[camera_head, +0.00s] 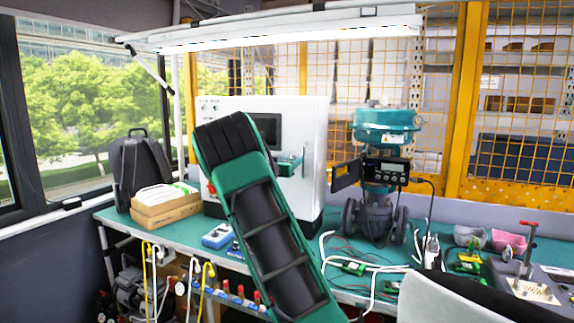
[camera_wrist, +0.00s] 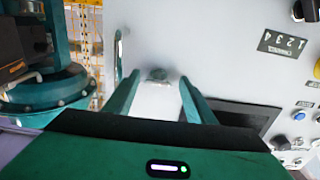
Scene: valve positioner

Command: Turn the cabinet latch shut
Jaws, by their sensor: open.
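The white cabinet (camera_head: 312,120) stands on the green bench behind my arm, with a dark screen (camera_head: 267,130) on its front. My gripper (camera_head: 290,164) is at the right part of the cabinet front, partly hidden by my arm. In the wrist view my gripper (camera_wrist: 159,78) is open, its two green fingers pointing at the cabinet front. A small grey latch-like knob (camera_wrist: 158,74) shows between the fingertips. I cannot tell whether the fingers touch it, nor which way it is turned. The screen (camera_wrist: 240,116) lies beside the right finger in the wrist view.
A teal valve with a positioner (camera_head: 388,140) stands right of the cabinet; its teal body (camera_wrist: 45,100) shows at left in the wrist view. A slim handle (camera_head: 304,160) is on the cabinet front. Cables, small boards and pink bowl (camera_head: 508,242) lie on the bench's right.

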